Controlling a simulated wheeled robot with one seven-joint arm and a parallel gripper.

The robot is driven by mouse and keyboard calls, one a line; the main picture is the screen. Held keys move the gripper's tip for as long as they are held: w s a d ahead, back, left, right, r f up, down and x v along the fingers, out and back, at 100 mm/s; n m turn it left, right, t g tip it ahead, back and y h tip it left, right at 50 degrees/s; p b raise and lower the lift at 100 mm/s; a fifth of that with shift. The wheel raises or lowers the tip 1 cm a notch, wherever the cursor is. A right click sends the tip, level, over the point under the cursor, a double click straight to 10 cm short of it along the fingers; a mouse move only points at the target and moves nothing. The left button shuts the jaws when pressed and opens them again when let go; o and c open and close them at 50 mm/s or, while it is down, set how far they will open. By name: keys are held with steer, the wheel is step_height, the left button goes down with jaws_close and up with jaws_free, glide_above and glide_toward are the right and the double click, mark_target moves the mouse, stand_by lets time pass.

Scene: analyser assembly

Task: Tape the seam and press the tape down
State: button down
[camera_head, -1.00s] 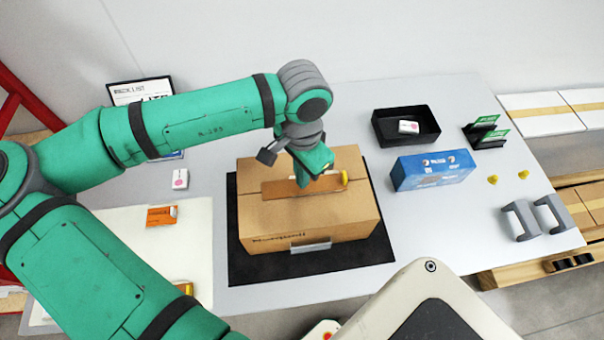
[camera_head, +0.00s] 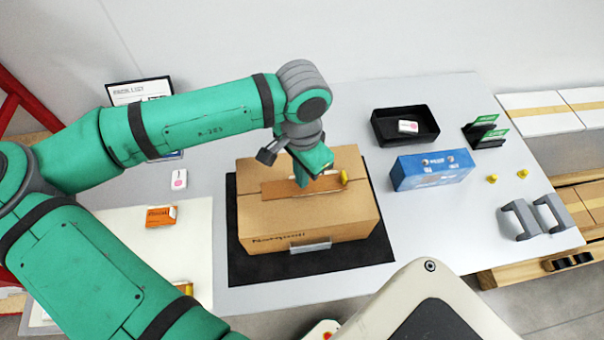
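The cardboard box (camera_head: 345,218) stands closed on a black mat (camera_head: 245,275) in the middle of the table. A darker brown strip of tape (camera_head: 330,189) lies along the middle of its top, over the seam. My gripper (camera_head: 303,182) points down onto the strip, at or just above the box top. The gripper's own wrist hides its fingertips, so I cannot see whether they are open or shut. A small yellow piece (camera_head: 345,177) shows at the strip's right end. A pale metallic piece (camera_head: 311,246) is on the box's front face.
A blue box (camera_head: 432,170) and a black tray (camera_head: 383,127) with a small white item stand to the right. Grey handles (camera_head: 523,220) and yellow knobs (camera_head: 491,179) lie farther right. An orange packet (camera_head: 160,217) lies on the left.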

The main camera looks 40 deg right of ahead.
steer(key=shift+f, duration=0.6)
stand_by(1.0)
stand_by(0.3)
steer(key=shift+r, duration=3)
